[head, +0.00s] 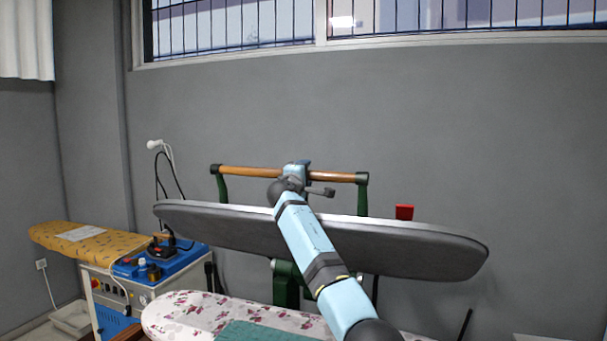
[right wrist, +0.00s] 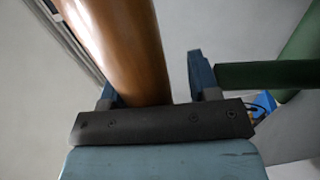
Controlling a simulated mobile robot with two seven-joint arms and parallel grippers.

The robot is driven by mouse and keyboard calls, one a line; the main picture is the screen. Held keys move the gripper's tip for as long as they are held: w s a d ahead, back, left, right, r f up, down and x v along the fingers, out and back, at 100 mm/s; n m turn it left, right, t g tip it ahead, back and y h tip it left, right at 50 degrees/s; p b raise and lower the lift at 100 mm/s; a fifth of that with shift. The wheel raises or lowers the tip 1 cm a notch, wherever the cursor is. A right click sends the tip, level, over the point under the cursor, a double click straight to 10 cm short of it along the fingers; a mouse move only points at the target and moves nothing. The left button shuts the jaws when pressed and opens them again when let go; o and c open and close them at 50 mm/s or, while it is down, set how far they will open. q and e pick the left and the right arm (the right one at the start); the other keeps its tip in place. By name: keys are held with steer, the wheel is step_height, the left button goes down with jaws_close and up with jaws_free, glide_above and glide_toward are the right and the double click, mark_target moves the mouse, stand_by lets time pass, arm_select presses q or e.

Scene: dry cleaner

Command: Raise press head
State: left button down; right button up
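The press head (head: 400,247) is a long grey padded board with a pale rim. It hangs apart from and above the floral press bed (head: 183,314), its dark underside facing me. Its wooden handle bar (head: 245,172) runs across above it between green brackets. My right gripper (head: 297,172) is at the middle of this bar. In the right wrist view, the bar (right wrist: 125,45) passes between the two fingers (right wrist: 155,85), with a gap visible beside the right-hand finger, so the gripper is open around it. My arm hides part of the head. My left gripper is not in view.
A green cloth (head: 262,332) lies on the press bed. To the left stand a yellow ironing board (head: 115,243) and a blue-topped steam unit (head: 180,262) with an iron. A red piece (head: 404,212) shows behind the head. The grey wall behind is bare.

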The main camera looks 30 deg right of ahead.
steer(key=shift+d+f, duration=0.1)
steer(key=b+v, duration=0.4)
steer(key=v, duration=1)
steer(key=shift+w, duration=0.1)
